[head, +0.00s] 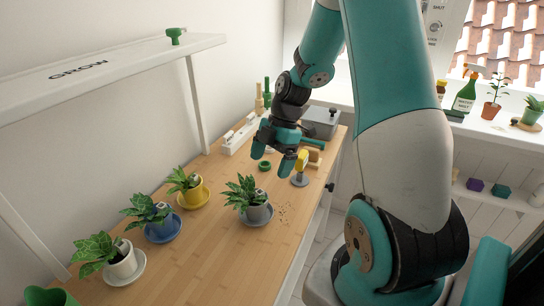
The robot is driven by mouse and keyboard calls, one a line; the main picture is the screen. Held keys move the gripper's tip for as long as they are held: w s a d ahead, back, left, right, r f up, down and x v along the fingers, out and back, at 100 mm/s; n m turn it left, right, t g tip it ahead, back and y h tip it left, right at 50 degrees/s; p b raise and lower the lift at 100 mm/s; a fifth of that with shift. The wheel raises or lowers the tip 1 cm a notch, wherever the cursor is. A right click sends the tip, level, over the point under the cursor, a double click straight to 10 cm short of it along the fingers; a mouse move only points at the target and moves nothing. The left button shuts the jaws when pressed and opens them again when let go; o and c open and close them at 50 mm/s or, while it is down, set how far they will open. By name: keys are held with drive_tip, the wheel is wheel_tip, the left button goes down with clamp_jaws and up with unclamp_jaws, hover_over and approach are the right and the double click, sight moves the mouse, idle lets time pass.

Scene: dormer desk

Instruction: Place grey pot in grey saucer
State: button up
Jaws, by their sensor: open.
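The grey pot (256,214) holds a leafy green plant and stands upright on the wooden desk. The grey saucer (266,221) shows as a rim around the pot's base, so the pot appears to sit in it. My gripper (273,160) is open and empty. It hangs above the desk, beyond the pot and apart from it, with its fingers pointing down. The far side of the saucer is hidden by the pot and leaves.
Yellow (193,195), blue (161,229) and white (122,262) potted plants stand in saucers to the left. A GROW shelf (110,70) overhangs them. Dark crumbs (285,213) lie right of the pot.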

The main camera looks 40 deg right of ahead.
drive_tip(key=s+a+r+m, duration=0.25)
drive_tip(key=a+r, duration=0.25)
drive_tip(key=a, duration=0.4)
drive_tip(key=s+a+r+m, duration=0.25)
drive_tip(key=a+r, duration=0.25)
drive_tip(key=a, duration=0.3)
drive_tip(key=s+a+r+m+p, duration=0.1)
drive_tip(key=s+a+r+m, duration=0.4)
drive_tip(key=s+a, duration=0.4)
drive_tip(key=shift+s+r, duration=0.25)
drive_tip(key=shift+s, duration=0.7)
